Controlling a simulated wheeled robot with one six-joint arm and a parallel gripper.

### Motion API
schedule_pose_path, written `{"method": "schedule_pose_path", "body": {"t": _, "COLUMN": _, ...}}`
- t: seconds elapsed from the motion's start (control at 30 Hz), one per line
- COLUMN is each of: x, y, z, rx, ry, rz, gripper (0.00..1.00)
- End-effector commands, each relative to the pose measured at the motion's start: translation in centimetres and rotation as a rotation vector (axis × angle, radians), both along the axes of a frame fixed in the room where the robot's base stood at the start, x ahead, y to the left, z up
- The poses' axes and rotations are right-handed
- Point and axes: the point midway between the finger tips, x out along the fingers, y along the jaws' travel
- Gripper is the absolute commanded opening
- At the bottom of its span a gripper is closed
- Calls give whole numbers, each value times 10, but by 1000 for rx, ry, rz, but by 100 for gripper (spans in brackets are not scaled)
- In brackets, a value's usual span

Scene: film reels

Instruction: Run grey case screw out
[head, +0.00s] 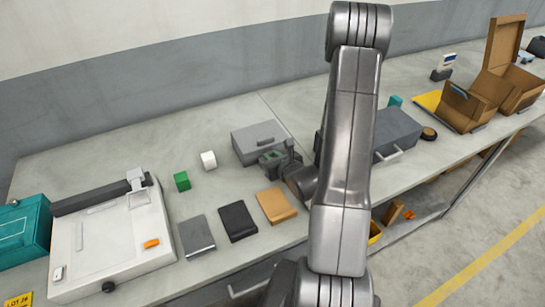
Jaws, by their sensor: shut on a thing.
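My gripper (271,157) is at the front right side of this case, low by the bench top. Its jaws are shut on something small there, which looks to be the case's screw. The screw itself is hidden between the jaws and too small to make out. My arm hides part of the bench right of the case. A second, larger grey box (398,128) with a front handle stands right of my arm.
A green cube (182,181) and a white block (208,160) stand left of the case. Grey (197,237), black (238,221) and tan (276,205) flat pieces lie in front. A white machine (112,240) is at left, open brown boxes (487,95) at right.

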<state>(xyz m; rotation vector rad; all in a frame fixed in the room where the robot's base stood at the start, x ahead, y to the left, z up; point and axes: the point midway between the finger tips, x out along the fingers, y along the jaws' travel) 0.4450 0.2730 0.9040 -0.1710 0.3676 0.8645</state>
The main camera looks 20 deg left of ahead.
Motion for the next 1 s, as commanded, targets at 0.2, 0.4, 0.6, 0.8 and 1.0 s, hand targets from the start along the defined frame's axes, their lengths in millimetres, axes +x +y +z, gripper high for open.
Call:
{"method": "schedule_pose_path", "body": {"t": 0.2, "x": 3, "y": -1, "z": 1, "rx": 4, "ry": -4, "rz": 95, "gripper": 0}}
{"method": "schedule_pose_path", "body": {"t": 0.4, "x": 5, "y": -2, "z": 1, "rx": 4, "ry": -5, "rz": 201, "gripper": 0}}
{"method": "schedule_pose_path", "body": {"t": 0.6, "x": 5, "y": -3, "z": 1, "rx": 1, "ry": -3, "rz": 257, "gripper": 0}}
{"method": "schedule_pose_path", "body": {"t": 0.8, "x": 5, "y": -3, "z": 1, "rx": 1, "ry": -1, "rz": 262, "gripper": 0}}
{"method": "schedule_pose_path", "body": {"t": 1.0, "x": 5, "y": -3, "z": 1, "rx": 1, "ry": -1, "rz": 262, "gripper": 31}}
